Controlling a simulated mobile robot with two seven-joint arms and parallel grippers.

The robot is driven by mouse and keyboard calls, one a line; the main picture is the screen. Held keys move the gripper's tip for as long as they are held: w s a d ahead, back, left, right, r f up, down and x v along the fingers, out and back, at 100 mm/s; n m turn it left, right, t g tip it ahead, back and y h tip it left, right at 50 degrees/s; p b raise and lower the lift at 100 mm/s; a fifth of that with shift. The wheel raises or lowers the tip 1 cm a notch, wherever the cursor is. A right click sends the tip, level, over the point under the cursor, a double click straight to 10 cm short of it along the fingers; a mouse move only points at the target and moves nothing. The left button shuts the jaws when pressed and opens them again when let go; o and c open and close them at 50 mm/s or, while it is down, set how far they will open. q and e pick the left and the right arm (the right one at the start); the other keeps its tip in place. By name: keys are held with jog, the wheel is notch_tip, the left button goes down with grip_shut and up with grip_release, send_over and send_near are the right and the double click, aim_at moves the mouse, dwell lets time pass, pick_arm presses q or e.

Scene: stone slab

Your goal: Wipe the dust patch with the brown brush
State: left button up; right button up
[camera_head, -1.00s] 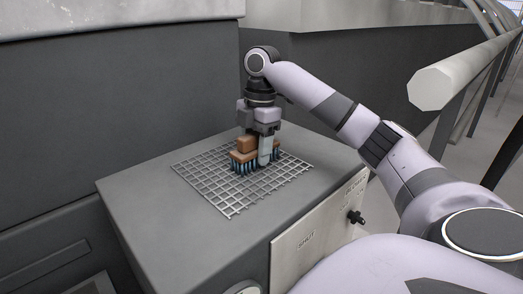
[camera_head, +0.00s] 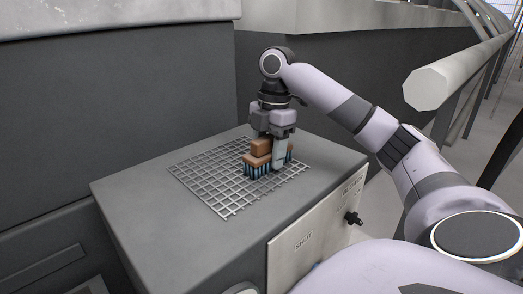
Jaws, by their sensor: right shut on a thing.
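The brown brush (camera_head: 258,158) with dark blue bristles stands upright, bristles down, on a metal grid (camera_head: 206,186) that lies on the grey box top. My right gripper (camera_head: 274,150) points down and is shut on the brush. One pale finger covers part of the brush's near side. The brush is over the right part of the grid, and its bristles seem to touch it. I cannot make out a dust patch. My left gripper is not in view.
The grey box top (camera_head: 140,193) is clear around the grid. A panel (camera_head: 316,230) with a black knob (camera_head: 353,218) is on its front. A dark wall (camera_head: 120,100) stands behind. A pale rail (camera_head: 430,88) is at the right.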

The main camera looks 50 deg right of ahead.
jog(key=shift+s+a+f+b, duration=0.1)
jog(key=shift+s+b, duration=0.5)
jog(key=shift+s, duration=1.1)
jog(key=shift+s+a, duration=0.15)
jog(key=shift+s, duration=0.3)
jog(key=shift+r, duration=0.2)
jog(key=shift+r, duration=0.1)
notch_tip(320, 180, up, 2)
jog(key=p, duration=0.2)
jog(key=shift+r+p, duration=0.1)
jog(key=shift+p, duration=0.25)
jog(key=shift+r, duration=1.8)
